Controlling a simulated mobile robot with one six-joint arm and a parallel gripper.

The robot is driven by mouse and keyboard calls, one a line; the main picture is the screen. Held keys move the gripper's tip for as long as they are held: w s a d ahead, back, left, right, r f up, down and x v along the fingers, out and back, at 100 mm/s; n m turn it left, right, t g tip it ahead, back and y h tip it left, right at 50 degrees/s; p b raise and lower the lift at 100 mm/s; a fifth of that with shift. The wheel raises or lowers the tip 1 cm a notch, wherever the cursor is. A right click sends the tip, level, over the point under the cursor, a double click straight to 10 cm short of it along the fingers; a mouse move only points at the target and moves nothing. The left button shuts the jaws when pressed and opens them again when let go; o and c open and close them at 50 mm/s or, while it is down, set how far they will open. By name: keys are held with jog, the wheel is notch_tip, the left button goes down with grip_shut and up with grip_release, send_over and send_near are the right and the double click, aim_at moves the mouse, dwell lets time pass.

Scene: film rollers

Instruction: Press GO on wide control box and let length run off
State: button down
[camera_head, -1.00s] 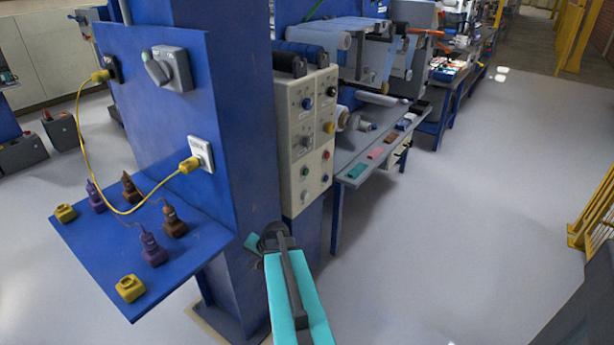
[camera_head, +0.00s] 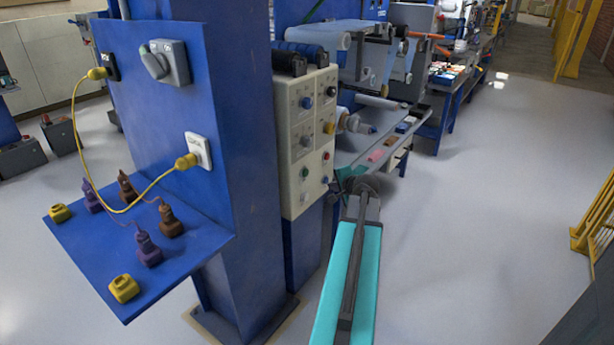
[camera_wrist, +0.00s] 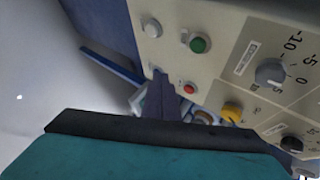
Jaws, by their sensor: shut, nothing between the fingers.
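The wide control box (camera_head: 308,140) is a cream panel on the blue column, with knobs and buttons on its face. A green button (camera_head: 305,172) sits low on it, with a red button (camera_head: 326,155) to its upper right. The wrist view shows the panel tilted, with the green button (camera_wrist: 200,44), the red button (camera_wrist: 190,88), a yellow knob (camera_wrist: 231,112) and a grey dial (camera_wrist: 270,72). Labels are too small to read. My gripper (camera_head: 362,188) is shut and empty, right of the box's lower edge and apart from the buttons.
A blue shelf (camera_head: 85,265) with yellow and purple bottle-like items juts out at left, under a yellow cable (camera_head: 130,208). Behind my gripper is a work table (camera_head: 345,160) with coloured pads and rollers. Open grey floor (camera_head: 480,230) lies to the right.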

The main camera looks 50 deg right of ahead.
aim_at(306, 173)
jog(key=shift+s+d+r, duration=0.3)
jog(key=shift+w, duration=0.15)
jog(key=w+p, duration=0.2)
jog(key=w, duration=0.6)
jog(key=shift+w, duration=0.3)
jog(key=shift+w, duration=0.2)
dwell(2.2)
jog(key=shift+w, duration=0.2)
jog(key=shift+w+p, duration=0.35)
jog(key=shift+w, duration=0.15)
dwell(1.1)
jog(key=shift+s, duration=0.1)
dwell(0.3)
jog(key=shift+s, duration=0.8)
